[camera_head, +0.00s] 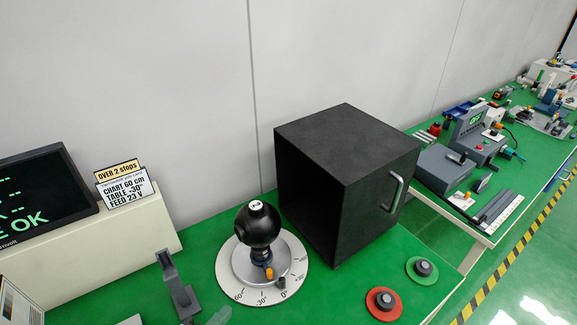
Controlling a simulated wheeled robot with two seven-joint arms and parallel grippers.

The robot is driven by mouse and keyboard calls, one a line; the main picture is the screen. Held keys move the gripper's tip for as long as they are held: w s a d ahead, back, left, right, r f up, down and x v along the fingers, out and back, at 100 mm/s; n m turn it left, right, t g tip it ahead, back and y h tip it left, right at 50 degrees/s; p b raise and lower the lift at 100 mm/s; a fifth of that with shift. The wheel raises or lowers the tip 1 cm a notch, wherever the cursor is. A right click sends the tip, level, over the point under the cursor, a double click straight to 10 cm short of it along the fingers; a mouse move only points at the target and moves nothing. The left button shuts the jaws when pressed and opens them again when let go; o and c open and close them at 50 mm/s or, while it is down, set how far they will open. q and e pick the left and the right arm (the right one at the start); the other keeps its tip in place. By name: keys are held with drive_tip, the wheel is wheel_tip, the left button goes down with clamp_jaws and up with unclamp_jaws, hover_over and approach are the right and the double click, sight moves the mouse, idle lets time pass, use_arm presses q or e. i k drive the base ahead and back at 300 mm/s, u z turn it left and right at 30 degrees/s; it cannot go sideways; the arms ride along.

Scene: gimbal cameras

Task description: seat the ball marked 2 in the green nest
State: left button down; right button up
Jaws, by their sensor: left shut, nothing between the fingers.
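A black ball (258,229) with a white top marked 2 sits on a short dark stem. The stem stands on a grey turntable (241,268) inside a white dial with angle marks. The green nest (412,273) is a green ring with a dark round centre, flat on the green table at the lower right. Its centre's inside is too small to make out. My right gripper is not in view.
A big black box (335,170) with a handle stands behind and right of the ball. A red ring (372,303) lies nearer than the green one. A sign (125,187) and a dark screen (40,205) stand at left. Another bench stands at right.

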sight(258, 222)
drive_tip(key=k, duration=1.35)
